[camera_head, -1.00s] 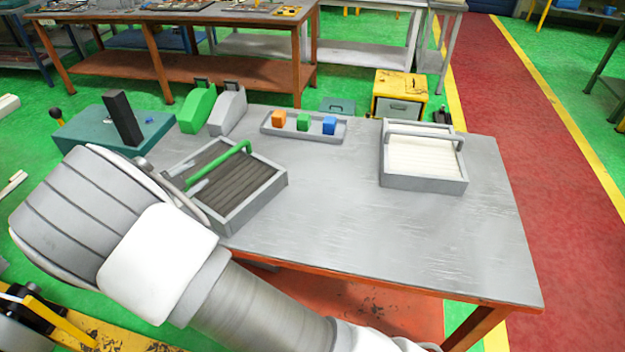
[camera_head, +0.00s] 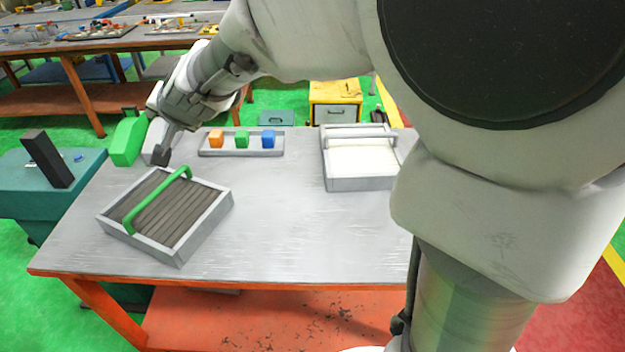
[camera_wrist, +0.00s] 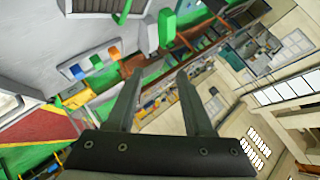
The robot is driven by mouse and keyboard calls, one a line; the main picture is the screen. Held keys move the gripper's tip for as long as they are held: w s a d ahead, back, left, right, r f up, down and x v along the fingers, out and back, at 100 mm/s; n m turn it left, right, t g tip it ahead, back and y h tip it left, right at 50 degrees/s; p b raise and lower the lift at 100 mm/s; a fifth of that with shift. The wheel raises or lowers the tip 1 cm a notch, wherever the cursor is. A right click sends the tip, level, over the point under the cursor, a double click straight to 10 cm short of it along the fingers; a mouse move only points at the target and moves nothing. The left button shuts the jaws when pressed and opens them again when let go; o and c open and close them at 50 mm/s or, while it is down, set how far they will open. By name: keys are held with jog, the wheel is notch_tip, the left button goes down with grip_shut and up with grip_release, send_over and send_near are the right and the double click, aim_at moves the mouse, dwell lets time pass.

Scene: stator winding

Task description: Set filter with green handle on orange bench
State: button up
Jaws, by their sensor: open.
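The filter with the green handle (camera_head: 165,212) is a grey frame with dark slats and a green bar handle (camera_head: 135,215). It lies on the left of the grey top of the orange-framed bench (camera_head: 290,235). My gripper (camera_head: 162,155) is at the bench's back left, behind and above the filter, apart from it. In the wrist view my gripper (camera_wrist: 158,85) shows two spread fingers with nothing between them. The filter's dark slats (camera_wrist: 95,5) show at the top edge of that view, partly cut off.
A white filter (camera_head: 358,175) sits on the bench's right, partly behind my arm. A tray (camera_head: 240,152) with orange, green and blue cubes lies at the back. A green block (camera_head: 127,140) stands back left. A teal table (camera_head: 20,185) is left. The bench's middle is clear.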

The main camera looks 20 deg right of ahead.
jog(key=s+d+f+n+g+h, duration=0.1)
jog(key=s+d+n+g+h, duration=0.1)
jog(key=s+d, duration=0.8)
jog(key=s+d+f+n+g+h, duration=0.1)
jog(key=s+d+n+g+h, duration=0.1)
jog(key=s+d, duration=0.9)
jog(key=s+n, duration=0.1)
jog(key=s, duration=0.5)
jog(key=shift+s+d+f+g+h, duration=0.3)
jog(key=shift+s+f+g+h, duration=0.1)
